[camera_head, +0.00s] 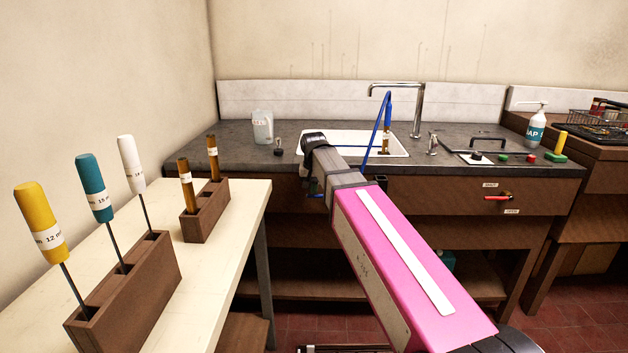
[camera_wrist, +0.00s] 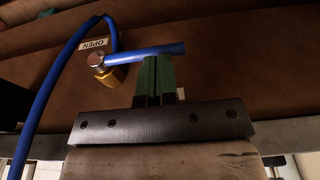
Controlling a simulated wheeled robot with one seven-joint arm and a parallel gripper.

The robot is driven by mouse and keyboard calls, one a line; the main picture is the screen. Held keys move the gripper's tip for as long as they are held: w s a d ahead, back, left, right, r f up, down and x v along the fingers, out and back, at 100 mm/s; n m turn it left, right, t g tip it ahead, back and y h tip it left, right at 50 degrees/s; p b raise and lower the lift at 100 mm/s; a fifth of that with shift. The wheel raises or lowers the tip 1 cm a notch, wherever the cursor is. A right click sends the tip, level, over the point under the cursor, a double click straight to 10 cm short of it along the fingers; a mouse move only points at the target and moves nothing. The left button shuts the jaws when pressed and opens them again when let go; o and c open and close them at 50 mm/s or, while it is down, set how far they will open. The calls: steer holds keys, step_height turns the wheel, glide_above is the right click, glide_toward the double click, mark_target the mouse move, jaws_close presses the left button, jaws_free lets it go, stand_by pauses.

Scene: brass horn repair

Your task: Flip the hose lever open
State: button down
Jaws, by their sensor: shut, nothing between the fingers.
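In the wrist view a blue lever (camera_wrist: 140,53) extends to the right from a round metal pivot on a brass valve (camera_wrist: 112,76). A white label reading OPEN (camera_wrist: 94,44), upside down here, lies beside the pivot, off the line of the lever. My gripper (camera_wrist: 155,60) is shut and empty, its green fingers pointing at the lever's outer half. The fingertips meet the lever in the picture; I cannot tell whether they touch it.
A blue hose (camera_wrist: 48,90) curves left of the valve; it also shows at the sink (camera_head: 377,128). A separate red lever (camera_head: 498,197) is on the counter front at the right. A pale table (camera_head: 225,275) with tool racks stands at the left.

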steer(key=shift+f, duration=0.5)
steer(key=shift+w+a+f, duration=0.1)
steer(key=shift+a+f+h, duration=0.3)
steer(key=shift+f+h, duration=0.5)
steer(key=shift+h, duration=0.5)
step_height(320, 180, down, 2)
steer(key=h, duration=0.3)
steer(key=shift+f+n, duration=0.2)
steer(key=shift+n, duration=0.1)
steer(key=shift+d+f+h, duration=0.25)
steer(key=shift+f+h, duration=0.4)
steer(key=shift+h, duration=0.55)
steer(key=shift+s+f+x, duration=0.1)
steer(key=shift+s+x, duration=0.05)
steer(key=shift+x, duration=0.8)
steer(key=shift+s+f+x, duration=0.15)
steer(key=shift+s+x, duration=0.05)
steer(key=shift+x, duration=0.8)
steer(key=shift+s+d+f, duration=0.1)
steer(key=shift+d+f, duration=0.7)
steer(key=shift+d, duration=0.4)
